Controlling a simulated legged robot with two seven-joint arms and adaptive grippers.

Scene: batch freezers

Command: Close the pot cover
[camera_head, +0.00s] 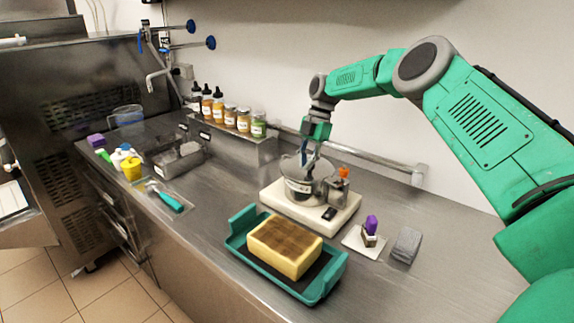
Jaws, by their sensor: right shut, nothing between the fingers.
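A metal pot (297,186) with a pale label stands on a white block-like base (290,208) in the middle of the counter. My right arm reaches in from the right, and my right gripper (308,160) points down at the pot's top, overlapping its rim in the picture. Its fingers look closed and hold nothing. I cannot tell whether they touch the pot. The gripper partly hides the pot's top, so the cover's position is unclear. My left gripper is out of view.
A small bottle with an orange top (343,174) stands right of the pot. In front is a teal tray (322,285) with a yellow-brown block (283,262). Several jars (243,120) line a back ledge. A grey block (406,245) lies right. A rail (380,165) runs along the wall.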

